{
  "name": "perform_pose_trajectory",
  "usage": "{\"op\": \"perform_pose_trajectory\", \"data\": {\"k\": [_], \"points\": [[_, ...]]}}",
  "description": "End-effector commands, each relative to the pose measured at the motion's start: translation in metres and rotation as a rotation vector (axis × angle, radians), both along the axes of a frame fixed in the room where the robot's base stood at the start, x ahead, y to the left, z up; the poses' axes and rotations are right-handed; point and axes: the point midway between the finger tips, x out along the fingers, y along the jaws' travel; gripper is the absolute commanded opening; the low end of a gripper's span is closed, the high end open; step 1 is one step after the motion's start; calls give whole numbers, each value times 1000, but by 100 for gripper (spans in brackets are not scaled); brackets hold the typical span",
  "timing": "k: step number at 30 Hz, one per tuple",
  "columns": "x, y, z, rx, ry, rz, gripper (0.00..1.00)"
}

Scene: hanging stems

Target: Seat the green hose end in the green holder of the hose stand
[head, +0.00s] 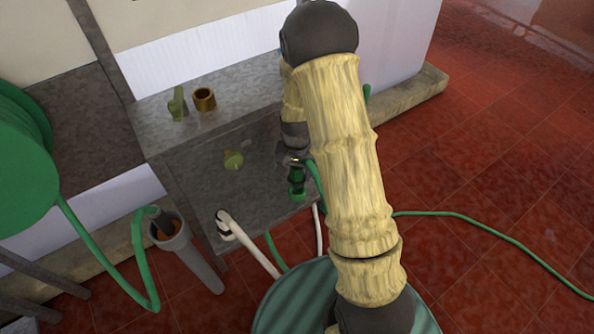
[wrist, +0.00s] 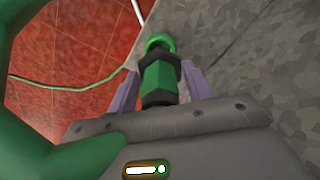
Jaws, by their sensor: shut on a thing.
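The green hose end (head: 296,174), with a dark collar, points down beside the front face of the grey hose stand (head: 190,155). In the wrist view the hose end (wrist: 158,76) sits between the two fingers of my gripper (wrist: 160,86), which is shut on it. A green ring-like piece, which looks like the green holder (head: 297,195), is just below the hose end; it also shows in the wrist view (wrist: 158,42) at the tip. I cannot tell whether the tip is inside it or only in line with it. My gripper (head: 293,160) is partly hidden by my arm in the head view.
A white hose (head: 255,250), a grey tube (head: 196,262) and a green reel (head: 22,155) are at left. Green hose crosses the red floor.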

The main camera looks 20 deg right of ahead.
Motion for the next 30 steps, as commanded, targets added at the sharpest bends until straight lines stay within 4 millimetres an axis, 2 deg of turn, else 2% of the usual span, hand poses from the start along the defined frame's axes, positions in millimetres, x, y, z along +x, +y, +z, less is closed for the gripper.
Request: {"op": "perform_pose_trajectory", "data": {"k": [17, 30], "points": [[-1, 1, 0, 0, -1, 0, 20], [-1, 1, -12, 0, -1, 0, 20]]}}
